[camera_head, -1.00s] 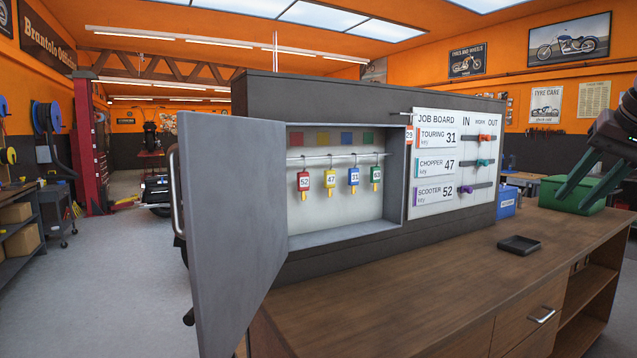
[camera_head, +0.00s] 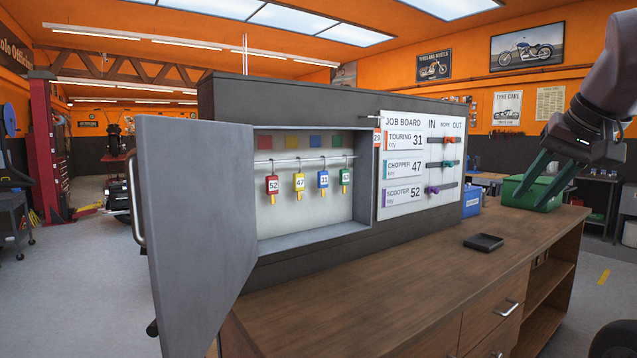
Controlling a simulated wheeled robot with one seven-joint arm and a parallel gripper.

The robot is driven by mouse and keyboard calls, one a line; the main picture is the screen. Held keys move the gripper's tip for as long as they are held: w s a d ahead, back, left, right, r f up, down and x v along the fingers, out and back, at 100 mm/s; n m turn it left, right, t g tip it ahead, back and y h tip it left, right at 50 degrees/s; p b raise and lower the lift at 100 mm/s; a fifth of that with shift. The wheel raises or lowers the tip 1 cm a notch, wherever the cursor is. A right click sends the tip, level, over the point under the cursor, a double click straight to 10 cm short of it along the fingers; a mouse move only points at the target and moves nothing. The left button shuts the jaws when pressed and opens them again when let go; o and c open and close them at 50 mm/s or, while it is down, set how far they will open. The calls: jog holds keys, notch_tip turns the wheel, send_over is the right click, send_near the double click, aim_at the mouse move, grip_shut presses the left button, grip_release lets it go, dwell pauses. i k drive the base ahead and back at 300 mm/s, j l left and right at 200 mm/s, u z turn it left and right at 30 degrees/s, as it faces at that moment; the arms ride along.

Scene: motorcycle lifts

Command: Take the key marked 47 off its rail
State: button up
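The key marked 47 has a yellow tag (camera_head: 299,183) and hangs second from the left on the rail (camera_head: 305,160) in the open key cabinet (camera_head: 313,243). To its left hangs the red key 52 (camera_head: 272,186); to its right hang the blue key 31 (camera_head: 322,180) and a green key (camera_head: 345,177) whose number is hard to read. My gripper (camera_head: 531,202) is at the right, well away from the cabinet, pointing down and left. Its two green fingers are apart and nothing shows between them.
The grey cabinet door (camera_head: 200,225) stands open toward me at the left. The job board (camera_head: 410,205) with its sliders is right of the cabinet. A small black tray (camera_head: 484,242) lies on the wooden counter (camera_head: 400,285). A green bin (camera_head: 540,187) stands behind my gripper. The counter front is clear.

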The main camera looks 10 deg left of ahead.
aim_at(299, 179)
jog(key=j+u, duration=0.3)
jog(key=j, duration=0.15)
jog(key=j+u, duration=0.25)
jog(key=j, duration=0.2)
jog(key=i+j+u, duration=0.15)
jog(key=j+u, duration=0.15)
jog(key=j, duration=0.15)
